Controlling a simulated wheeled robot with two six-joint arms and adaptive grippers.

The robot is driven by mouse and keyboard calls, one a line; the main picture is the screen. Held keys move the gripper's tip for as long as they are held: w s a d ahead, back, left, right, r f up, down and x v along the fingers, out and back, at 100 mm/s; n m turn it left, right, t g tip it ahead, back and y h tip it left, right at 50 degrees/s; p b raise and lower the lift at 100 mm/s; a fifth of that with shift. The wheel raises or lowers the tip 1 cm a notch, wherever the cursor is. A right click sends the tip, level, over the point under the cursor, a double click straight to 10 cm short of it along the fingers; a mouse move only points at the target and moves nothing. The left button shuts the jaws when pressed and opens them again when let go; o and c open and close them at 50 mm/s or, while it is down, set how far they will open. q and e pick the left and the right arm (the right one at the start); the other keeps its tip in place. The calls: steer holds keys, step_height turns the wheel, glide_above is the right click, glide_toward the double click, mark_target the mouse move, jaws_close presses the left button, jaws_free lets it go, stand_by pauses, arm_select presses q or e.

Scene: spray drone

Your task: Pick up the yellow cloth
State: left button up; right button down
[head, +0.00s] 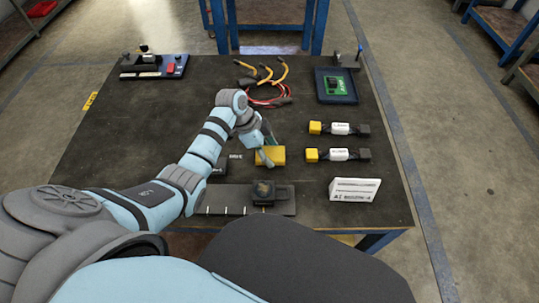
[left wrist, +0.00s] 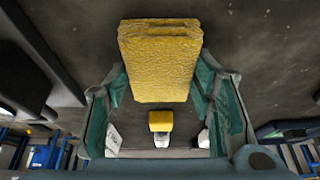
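The yellow cloth (head: 272,155) lies folded on the dark tabletop near the middle of the table in the head view. In the left wrist view the cloth (left wrist: 158,62) is a thick, textured yellow pad in front of my left gripper. My left gripper (head: 266,147) is right at the cloth and partly covers it in the head view. Its green-padded fingers (left wrist: 163,95) are spread, one on each side of the cloth's near part. I cannot tell whether the fingertips touch it. My right gripper is not in view.
A grey strip with a dark block (head: 263,192) lies in front of the cloth. Two yellow-ended connectors (head: 338,128) and a white sign (head: 354,189) are at right. Coiled cables (head: 265,85) and a tray with a green board (head: 335,87) lie farther back.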

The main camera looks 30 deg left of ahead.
mark_target(268, 154)
arm_select(q)
steer(key=shift+s+d+f, duration=0.1)
steer(key=shift+s+f, duration=0.2)
steer(key=shift+r, duration=0.1)
steer(key=r+p, duration=0.3)
steer(key=r, duration=0.7)
steer(key=r+p, duration=0.3)
steer(key=r, duration=0.7)
steer(key=shift+w+r, duration=0.2)
steer(key=shift+r, duration=0.1)
